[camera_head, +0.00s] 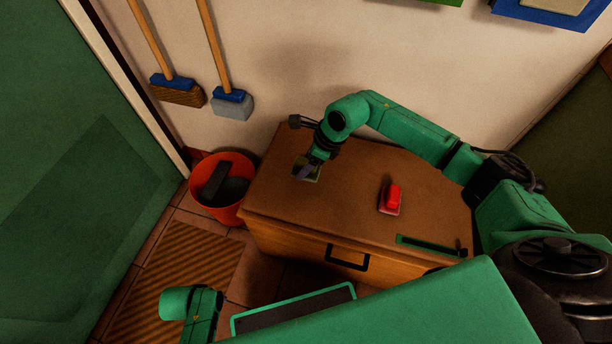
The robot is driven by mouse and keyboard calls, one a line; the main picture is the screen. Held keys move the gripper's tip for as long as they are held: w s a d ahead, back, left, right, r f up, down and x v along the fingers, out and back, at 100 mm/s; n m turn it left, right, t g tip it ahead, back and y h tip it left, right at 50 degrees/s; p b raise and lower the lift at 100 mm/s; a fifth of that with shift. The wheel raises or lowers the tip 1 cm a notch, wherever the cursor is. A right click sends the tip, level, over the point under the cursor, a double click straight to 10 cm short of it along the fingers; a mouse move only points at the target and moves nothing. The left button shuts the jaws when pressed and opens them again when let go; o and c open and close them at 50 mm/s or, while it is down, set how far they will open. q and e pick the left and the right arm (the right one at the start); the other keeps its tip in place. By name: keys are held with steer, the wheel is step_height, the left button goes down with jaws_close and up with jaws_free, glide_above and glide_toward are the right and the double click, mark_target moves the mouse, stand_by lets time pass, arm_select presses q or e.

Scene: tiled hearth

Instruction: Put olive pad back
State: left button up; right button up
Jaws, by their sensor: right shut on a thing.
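The olive pad (314,174) is at the left part of the wooden cabinet top, small and partly hidden by my right gripper. My right gripper (305,170) points down over it and is shut on it. I cannot tell whether the pad touches the wood or is held just above it. Part of my left arm shows at the bottom left, but its gripper is not in view.
A red object on a pink pad (390,211) sits right of centre on the cabinet top (350,185). A green-edged dark strip (425,246) lies near its front right. An orange bucket (201,199) stands left of the cabinet. Two brushes (178,93) hang on the wall.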

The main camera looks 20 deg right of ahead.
step_height(320, 180, down, 5)
steer(key=shift+f+b, duration=0.1)
steer(key=shift+b, duration=0.3)
steer(key=o, duration=1.2)
arm_select(q)
steer(key=shift+w+d+r, duration=0.15)
steer(key=shift+w+r, duration=0.1)
steer(key=shift+r, duration=0.25)
steer(key=shift+w+d+r, duration=0.15)
steer(key=shift+w+r, duration=0.05)
steer(key=shift+r, duration=0.3)
arm_select(e)
steer(key=shift+r, duration=0.25)
arm_select(q)
steer(key=s+f+p, duration=0.1)
steer(key=f, duration=0.1)
steer(key=s+a+f+p, duration=0.1)
steer(key=f, duration=0.1)
steer(key=shift+s+a, duration=0.2)
arm_select(e)
steer(key=v, duration=1.1)
steer(key=shift+s+d+r, duration=0.1)
steer(key=shift+r, duration=0.25)
